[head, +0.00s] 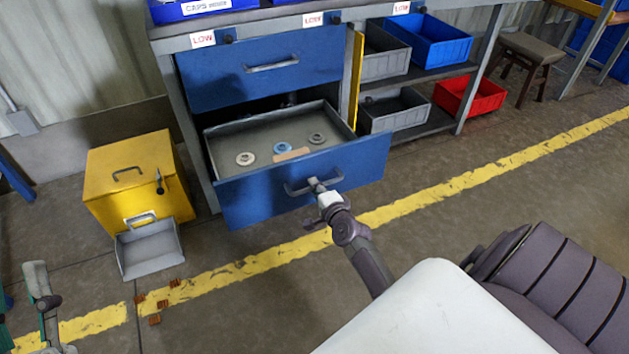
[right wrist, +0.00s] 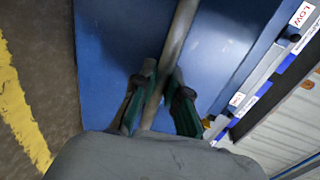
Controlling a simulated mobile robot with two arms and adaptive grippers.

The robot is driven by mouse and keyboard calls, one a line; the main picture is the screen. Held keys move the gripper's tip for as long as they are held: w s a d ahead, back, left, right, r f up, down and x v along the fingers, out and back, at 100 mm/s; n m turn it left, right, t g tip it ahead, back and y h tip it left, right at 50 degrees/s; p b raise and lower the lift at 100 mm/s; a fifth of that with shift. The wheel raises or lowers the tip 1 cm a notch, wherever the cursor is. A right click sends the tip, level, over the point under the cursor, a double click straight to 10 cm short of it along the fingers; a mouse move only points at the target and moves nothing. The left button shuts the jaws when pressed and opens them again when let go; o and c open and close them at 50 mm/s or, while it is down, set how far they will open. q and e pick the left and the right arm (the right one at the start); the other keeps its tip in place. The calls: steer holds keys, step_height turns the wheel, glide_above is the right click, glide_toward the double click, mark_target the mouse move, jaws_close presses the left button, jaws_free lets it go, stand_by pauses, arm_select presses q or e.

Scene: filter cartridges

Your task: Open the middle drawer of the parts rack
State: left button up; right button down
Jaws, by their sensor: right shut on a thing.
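The blue-fronted drawer (head: 245,202) below the rack's top blue drawer (head: 262,75) stands pulled out, its grey inside showing. In it lie two pale ring-shaped parts, a blue one (head: 283,148) and a tan strip (head: 291,155). My right gripper (head: 318,186) is at this drawer's grey handle (head: 298,190). In the right wrist view the fingers (right wrist: 160,92) close around the handle bar (right wrist: 176,45), with the blue front behind. Whether another drawer lies below is hidden.
A yellow bin (head: 128,170) with a grey scoop tray (head: 150,250) stands left of the rack. Small brown pieces (head: 155,320) lie on the floor nearby. Grey, blue and red bins (head: 470,95) fill shelves at right. The floor before the drawer is clear apart from my arm.

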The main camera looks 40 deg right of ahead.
stand_by(0.3)
steer(key=c, duration=1.2)
jaws_free()
steer(key=shift+s, duration=0.1)
steer(key=v, duration=1.2)
